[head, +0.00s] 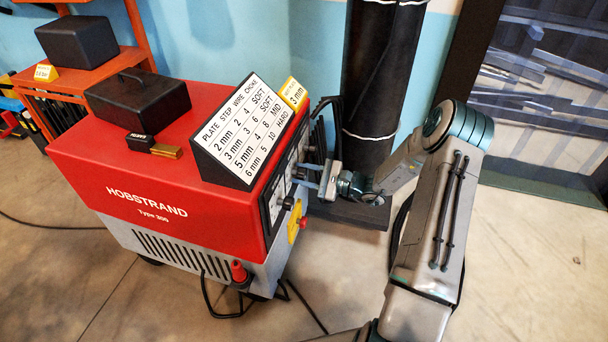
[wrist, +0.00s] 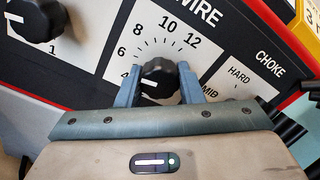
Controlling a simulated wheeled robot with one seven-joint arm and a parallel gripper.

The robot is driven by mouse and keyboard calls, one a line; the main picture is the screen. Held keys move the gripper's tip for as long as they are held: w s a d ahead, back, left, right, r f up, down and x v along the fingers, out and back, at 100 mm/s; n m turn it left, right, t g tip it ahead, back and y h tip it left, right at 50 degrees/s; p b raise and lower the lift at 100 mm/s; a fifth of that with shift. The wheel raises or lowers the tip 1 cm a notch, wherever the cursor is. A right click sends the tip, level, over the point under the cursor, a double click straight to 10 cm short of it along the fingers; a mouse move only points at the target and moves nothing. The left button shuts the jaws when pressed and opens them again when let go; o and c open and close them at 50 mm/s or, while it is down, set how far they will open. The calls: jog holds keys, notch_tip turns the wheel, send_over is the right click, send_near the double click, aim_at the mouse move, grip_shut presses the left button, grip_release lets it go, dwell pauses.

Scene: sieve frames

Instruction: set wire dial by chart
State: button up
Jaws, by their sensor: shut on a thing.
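The red and grey Hobstrand welder (head: 150,185) has its control panel on the right side. The wire dial (wrist: 160,78) is a black knob under the word WIRE, with a scale from 4 to 12. Its white mark faces left, at about the 4; part of the knob is hidden. My gripper (wrist: 159,72) is shut on this dial, one finger on each side; in the head view it reaches the panel from the right (head: 312,180). The chart (head: 247,130) lists plate, step, wire and choke; its 3 mm row reads 3, 6, SOFT. A yellow tag (head: 294,93) says 3 mm.
Another black knob (wrist: 38,18) is at upper left in the wrist view, and the choke scale (wrist: 240,85) is to the right. A dark cylinder (head: 382,90) stands behind my gripper. A black case (head: 138,99) lies on the welder; cables run on the floor.

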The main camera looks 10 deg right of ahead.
jog(key=o, duration=1)
jog(key=shift+c, duration=0.2)
jog(key=p+v, duration=0.2)
jog(key=v, duration=1.2)
jog(key=shift+p, duration=0.4)
